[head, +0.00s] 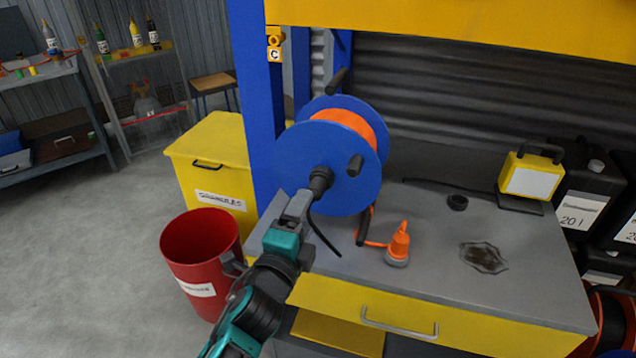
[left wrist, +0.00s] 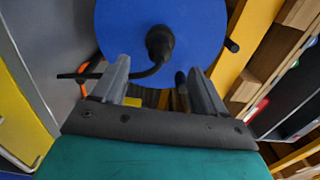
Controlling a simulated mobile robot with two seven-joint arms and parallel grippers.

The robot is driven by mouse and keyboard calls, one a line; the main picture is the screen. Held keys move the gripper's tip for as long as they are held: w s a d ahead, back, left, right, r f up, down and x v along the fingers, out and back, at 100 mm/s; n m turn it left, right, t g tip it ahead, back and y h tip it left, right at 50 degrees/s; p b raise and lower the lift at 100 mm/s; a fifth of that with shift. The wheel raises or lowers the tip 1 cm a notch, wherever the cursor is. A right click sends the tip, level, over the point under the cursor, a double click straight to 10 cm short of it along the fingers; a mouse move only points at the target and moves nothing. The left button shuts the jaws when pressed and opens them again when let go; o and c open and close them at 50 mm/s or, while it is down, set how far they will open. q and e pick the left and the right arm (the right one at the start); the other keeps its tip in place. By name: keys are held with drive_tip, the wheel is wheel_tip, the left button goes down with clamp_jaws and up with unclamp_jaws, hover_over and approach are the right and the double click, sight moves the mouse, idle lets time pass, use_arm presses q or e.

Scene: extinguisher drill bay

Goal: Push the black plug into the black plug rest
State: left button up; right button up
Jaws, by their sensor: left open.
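The black plug (head: 321,181) is at the middle of the blue reel's face, and its black cable hangs down in front. The left wrist view shows the plug (left wrist: 159,43) against the blue disc, its cable bending down and left. My left gripper (head: 298,204) is open and empty in front of the reel. Its fingers (left wrist: 158,66) point at the disc, with the plug just beyond the tips; I see no grip on it. A small black cup-like ring (head: 457,202) on the grey bench looks like the black plug rest. My right gripper is out of view.
The blue cable reel (head: 290,160) stands on the bench (head: 430,250). An orange plug (head: 398,245) stands before it, left of a dark stain (head: 484,257). A yellow lamp (head: 532,175) is at the back right. A red bin (head: 195,275) stands left of the bench.

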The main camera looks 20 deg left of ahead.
sight(315, 192)
use_arm(q)
drive_tip(key=shift+w+b, duration=0.4)
drive_tip(key=shift+w, duration=3.5)
drive_tip(key=shift+c, duration=0.2)
clamp_jaws()
drive_tip(key=shift+s, duration=0.1)
drive_tip(key=shift+s, duration=0.1)
drive_tip(key=shift+s+p, duration=0.7)
drive_tip(key=shift+s, duration=2.15)
